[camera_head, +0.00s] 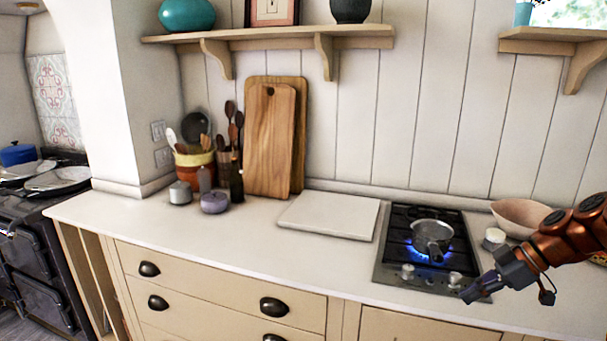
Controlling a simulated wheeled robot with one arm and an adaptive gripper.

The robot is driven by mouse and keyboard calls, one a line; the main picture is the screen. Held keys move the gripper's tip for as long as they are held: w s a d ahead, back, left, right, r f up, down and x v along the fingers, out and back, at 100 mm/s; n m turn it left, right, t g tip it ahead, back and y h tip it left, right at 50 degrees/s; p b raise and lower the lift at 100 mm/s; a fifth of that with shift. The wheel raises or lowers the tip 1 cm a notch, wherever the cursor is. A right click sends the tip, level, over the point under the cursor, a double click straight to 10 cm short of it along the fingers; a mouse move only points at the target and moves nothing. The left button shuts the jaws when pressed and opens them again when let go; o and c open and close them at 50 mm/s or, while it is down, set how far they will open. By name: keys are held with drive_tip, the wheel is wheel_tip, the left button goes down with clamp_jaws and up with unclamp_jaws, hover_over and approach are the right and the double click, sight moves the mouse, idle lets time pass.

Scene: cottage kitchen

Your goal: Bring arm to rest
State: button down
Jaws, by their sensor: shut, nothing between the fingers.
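My gripper (474,293) is at the lower right, at the end of my orange and black arm that comes in from the right edge. It is shut and empty, pointing left and downward. In the picture its tip overlaps the front right corner of the gas hob (391,272). I cannot tell how high it is above the counter. A small metal pot (432,236) sits on the hob over a lit blue flame, up and to the left of my gripper.
A pale bowl (518,214) and a small white-topped jar (494,237) stand right of the hob, close to my arm. A white slab (330,215) lies left of the hob. Cutting boards (268,140) lean on the wall. The counter's front left (190,237) is clear.

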drive_tip(key=s+a+r+m+g+h, duration=0.1)
drive_tip(key=s+a, duration=0.2)
drive_tip(key=a, duration=0.4)
drive_tip(key=s+a+r+m+g+h+p, duration=0.1)
drive_tip(key=s+a+r, duration=0.15)
drive_tip(key=a, duration=0.35)
drive_tip(key=s+a+r+m+g+h, duration=0.1)
drive_tip(key=s+a+m, duration=0.1)
drive_tip(key=s+a, duration=0.35)
drive_tip(key=s+a+f+m+h, duration=0.1)
drive_tip(key=s+f+m, duration=0.3)
drive_tip(key=s, duration=0.5)
drive_tip(key=s+a+f+m+g+h+p, duration=0.1)
drive_tip(key=s+f+m+h, duration=0.3)
drive_tip(key=s, duration=0.5)
drive_tip(key=shift+m, duration=0.6)
drive_tip(key=shift+a, duration=0.1)
